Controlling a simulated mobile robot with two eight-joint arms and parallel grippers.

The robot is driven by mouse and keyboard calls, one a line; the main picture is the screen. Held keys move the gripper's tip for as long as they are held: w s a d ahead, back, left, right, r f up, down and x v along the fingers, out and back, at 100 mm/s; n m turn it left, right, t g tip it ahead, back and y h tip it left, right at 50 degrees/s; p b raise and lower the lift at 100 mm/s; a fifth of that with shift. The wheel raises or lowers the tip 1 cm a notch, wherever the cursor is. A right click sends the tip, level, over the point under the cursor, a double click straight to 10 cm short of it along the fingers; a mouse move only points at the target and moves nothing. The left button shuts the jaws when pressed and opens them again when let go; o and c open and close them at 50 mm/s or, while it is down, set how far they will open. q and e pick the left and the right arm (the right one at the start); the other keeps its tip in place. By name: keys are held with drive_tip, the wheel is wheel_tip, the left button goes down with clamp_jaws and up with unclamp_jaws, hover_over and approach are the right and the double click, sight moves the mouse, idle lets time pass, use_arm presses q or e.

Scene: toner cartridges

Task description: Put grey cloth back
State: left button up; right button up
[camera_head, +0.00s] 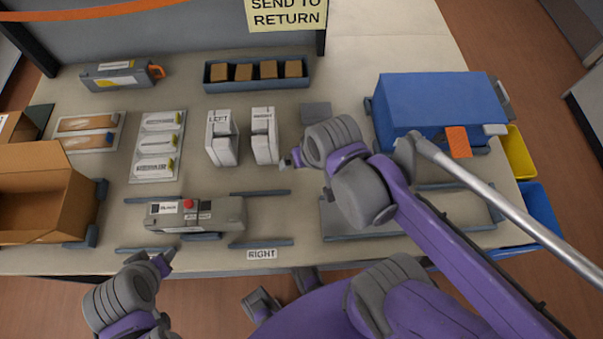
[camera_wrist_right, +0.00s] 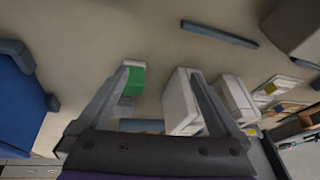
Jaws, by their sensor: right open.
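The grey cloth (camera_head: 316,112) appears as a small flat grey square on the table, between the white boxes and the blue printer-like unit. My right gripper (camera_head: 290,160) is on the near side of it, above the table beside the right-hand white box. In the right wrist view my right gripper (camera_wrist_right: 165,85) has its fingers apart. A grey patch (camera_wrist_right: 124,108) beside that finger may be the cloth. My left gripper (camera_head: 163,262) is at the front table edge, its jaw opening unclear.
Two white boxes (camera_head: 222,140) (camera_head: 264,136) stand left of the cloth. A blue unit (camera_head: 435,100) stands right, a dark bin of brown blocks (camera_head: 258,86) behind. A grey cartridge (camera_head: 195,214) lies between front rails. An open cardboard box (camera_head: 40,195) is far left.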

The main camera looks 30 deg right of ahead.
drive_tip(key=s+a+f+n, duration=0.1)
drive_tip(key=n, duration=0.1)
drive_tip(key=s+a+n, duration=0.1)
drive_tip(key=shift+s+f+n+t, duration=0.1)
drive_tip(key=shift+f+n+t, duration=0.3)
